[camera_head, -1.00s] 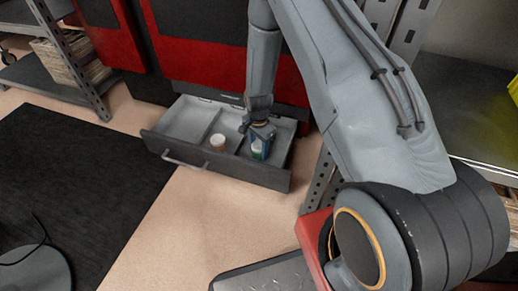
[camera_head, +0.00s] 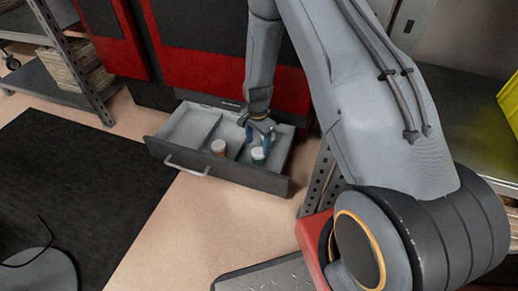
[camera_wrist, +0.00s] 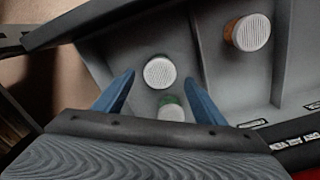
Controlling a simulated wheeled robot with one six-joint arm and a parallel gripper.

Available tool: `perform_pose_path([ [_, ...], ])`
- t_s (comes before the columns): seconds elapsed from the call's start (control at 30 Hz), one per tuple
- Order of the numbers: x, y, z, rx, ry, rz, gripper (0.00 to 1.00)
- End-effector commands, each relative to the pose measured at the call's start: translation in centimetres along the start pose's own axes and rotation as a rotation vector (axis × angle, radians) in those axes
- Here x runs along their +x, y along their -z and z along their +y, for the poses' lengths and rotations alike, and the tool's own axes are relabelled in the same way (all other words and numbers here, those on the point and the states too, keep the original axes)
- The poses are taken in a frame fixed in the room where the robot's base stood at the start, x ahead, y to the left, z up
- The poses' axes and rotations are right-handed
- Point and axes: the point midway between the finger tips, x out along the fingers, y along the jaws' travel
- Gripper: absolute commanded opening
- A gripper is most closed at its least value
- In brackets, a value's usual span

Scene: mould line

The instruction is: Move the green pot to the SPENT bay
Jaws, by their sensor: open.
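The green pot (camera_head: 258,160), with a pale lid, stands in the right compartment of the open drawer (camera_head: 222,172). In the wrist view the green pot (camera_wrist: 171,101) shows a strip of green and a white lid between the finger tips, partly cut off by the gripper body. I cannot read a SPENT label.
An orange pot with a white lid (camera_head: 218,148) stands across the divider (camera_head: 213,130). Small labels on the drawer edge (camera_wrist: 312,105) are too small to read. The drawer walls surround the gripper. A black mat (camera_head: 70,190) and bare floor lie in front; shelving stands on both sides.

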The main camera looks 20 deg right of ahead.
Motion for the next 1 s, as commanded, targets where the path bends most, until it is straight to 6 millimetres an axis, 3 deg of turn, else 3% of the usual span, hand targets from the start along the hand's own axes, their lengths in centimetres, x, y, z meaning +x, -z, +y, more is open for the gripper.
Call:
perform_pose_path([
  [0.03,-1.5,0.0,0.0,0.0,0.002,0.001,0.64],
  [0.2,-4.0,0.0,0.0,0.0,0.001,0.001,0.64],
  [0.57,-5.9,-0.4,-0.2,-0.016,0.002,0.0,0.64],
  [0.67,-7.9,-1.7,-0.8,-0.07,0.008,0.001,0.64],
  [0.77,-11.5,-4.2,-1.5,-0.168,0.017,0.001,0.64],
  [1.0,-20.9,-11.8,-1.3,-0.461,0.038,-0.003,0.64],
])
